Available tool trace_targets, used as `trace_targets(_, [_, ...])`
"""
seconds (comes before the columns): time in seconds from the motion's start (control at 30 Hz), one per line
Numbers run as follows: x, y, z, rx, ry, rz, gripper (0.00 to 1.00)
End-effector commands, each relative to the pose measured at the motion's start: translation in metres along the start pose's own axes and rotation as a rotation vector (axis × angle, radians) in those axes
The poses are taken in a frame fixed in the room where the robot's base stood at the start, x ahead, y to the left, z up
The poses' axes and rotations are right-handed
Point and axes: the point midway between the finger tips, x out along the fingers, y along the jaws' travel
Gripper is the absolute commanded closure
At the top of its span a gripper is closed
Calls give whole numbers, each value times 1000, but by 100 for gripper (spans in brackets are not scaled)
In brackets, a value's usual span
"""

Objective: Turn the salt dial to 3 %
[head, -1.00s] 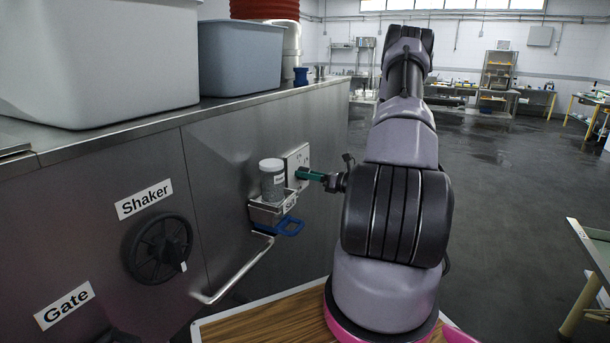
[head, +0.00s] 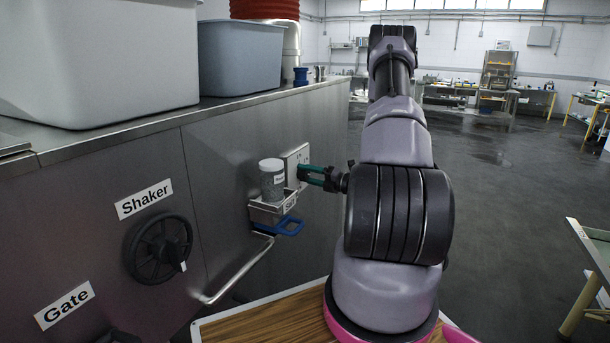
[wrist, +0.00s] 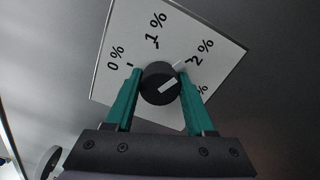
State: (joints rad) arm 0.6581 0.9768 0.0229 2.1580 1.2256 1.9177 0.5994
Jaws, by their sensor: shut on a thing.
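The white dial plate (head: 294,160) is on the steel side panel in the head view. In the wrist view the plate (wrist: 120,40) reads 0 %, 1 %, 2 % and a partly hidden % label behind the right finger. My gripper (wrist: 161,80) is shut on the dial, one green finger on each side.
A lidded jar (head: 272,182) stands in a small holder labelled Salt (head: 268,212), just left of my gripper. The Shaker knob (head: 158,249) is farther left. Open floor lies to the right.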

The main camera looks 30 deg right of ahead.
Motion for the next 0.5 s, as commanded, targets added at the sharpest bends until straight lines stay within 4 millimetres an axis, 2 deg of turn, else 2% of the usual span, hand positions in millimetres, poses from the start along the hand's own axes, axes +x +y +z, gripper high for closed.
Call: trace_targets(0.5, [-1,-1,0,489,-10,-12,100])
